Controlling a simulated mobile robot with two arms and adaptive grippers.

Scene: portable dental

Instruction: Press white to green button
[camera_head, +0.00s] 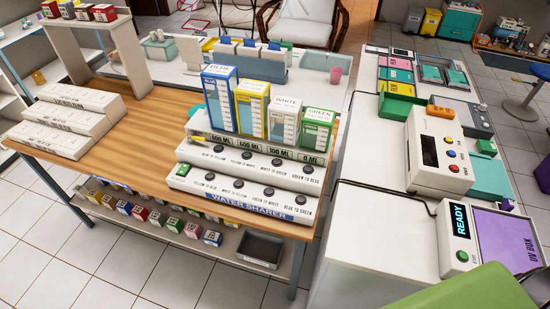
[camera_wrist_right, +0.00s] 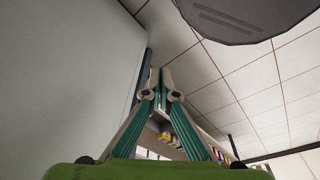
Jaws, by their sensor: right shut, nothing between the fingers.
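The water sharer (camera_head: 245,206) stands at the front right of the wooden table. It is a white stepped panel with two rows of dark round buttons and small printed labels. Behind the panel stand blue, yellow, white (camera_head: 284,118) and green (camera_head: 317,129) containers over volume displays. My right gripper (camera_wrist_right: 160,76) shows in the wrist view, shut and empty, away from the buttons. My left gripper is out of view.
A white counter to the right carries a control box (camera_head: 438,150) and a UV box (camera_head: 508,240) reading READY. White boxes (camera_head: 70,120) lie on the table's left. A lower shelf holds several small boxes and a grey bin (camera_head: 260,248). Tiled floor is free in front.

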